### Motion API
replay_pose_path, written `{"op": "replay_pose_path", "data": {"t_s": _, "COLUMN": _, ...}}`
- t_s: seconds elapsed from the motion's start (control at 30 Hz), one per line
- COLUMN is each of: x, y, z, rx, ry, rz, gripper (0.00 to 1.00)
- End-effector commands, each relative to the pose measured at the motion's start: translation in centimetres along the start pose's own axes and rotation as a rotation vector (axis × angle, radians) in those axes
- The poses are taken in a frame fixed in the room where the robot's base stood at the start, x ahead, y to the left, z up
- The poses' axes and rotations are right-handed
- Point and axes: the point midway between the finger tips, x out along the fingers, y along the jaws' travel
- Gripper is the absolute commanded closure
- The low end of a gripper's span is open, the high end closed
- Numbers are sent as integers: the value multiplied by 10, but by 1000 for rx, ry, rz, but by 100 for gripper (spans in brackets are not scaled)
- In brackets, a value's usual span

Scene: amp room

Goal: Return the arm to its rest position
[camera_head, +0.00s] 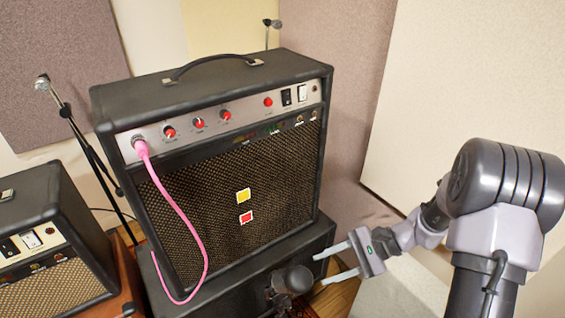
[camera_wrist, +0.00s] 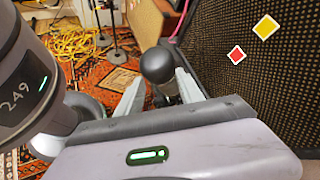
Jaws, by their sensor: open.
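My gripper (camera_head: 323,270) is at the lower right in the head view, low in front of the large amp's right side. Its two pale fingers are apart and point left. In the wrist view the open fingers (camera_wrist: 160,92) reach forward on either side of a dark rounded head (camera_wrist: 157,65), perhaps a microphone. This dark head (camera_head: 293,280) also shows just left of the fingertips in the head view. I see no finger touching it, though the exact gap is hard to tell. My arm is bent at the right.
A large black amp (camera_head: 230,185) with a pink cable (camera_head: 178,212) plugged in stands on a black box (camera_head: 310,238). A smaller amp (camera_head: 40,215) is at left. A microphone stand (camera_head: 88,150) stands between them. Pale wall panels (camera_head: 470,80) rise behind my arm.

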Motion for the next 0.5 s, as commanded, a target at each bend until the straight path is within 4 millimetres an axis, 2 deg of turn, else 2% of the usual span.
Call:
{"op": "replay_pose_path", "data": {"t_s": 0.03, "x": -12, "y": -8, "z": 33, "rx": -86, "ry": 71, "rz": 64, "gripper": 56}}
{"op": "replay_pose_path", "data": {"t_s": 0.1, "x": -28, "y": -8, "z": 79, "rx": -205, "ry": 189, "rz": 158, "gripper": 56}}
{"op": "replay_pose_path", "data": {"t_s": 0.2, "x": -47, "y": 2, "z": 138, "rx": -378, "ry": 372, "rz": 256, "gripper": 56}}
{"op": "replay_pose_path", "data": {"t_s": 0.3, "x": -65, "y": 19, "z": 185, "rx": -551, "ry": 563, "rz": 309, "gripper": 56}}
{"op": "replay_pose_path", "data": {"t_s": 0.4, "x": -79, "y": 38, "z": 215, "rx": -700, "ry": 732, "rz": 319, "gripper": 56}}
{"op": "replay_pose_path", "data": {"t_s": 0.5, "x": -88, "y": 50, "z": 232, "rx": -804, "ry": 852, "rz": 304, "gripper": 56}}
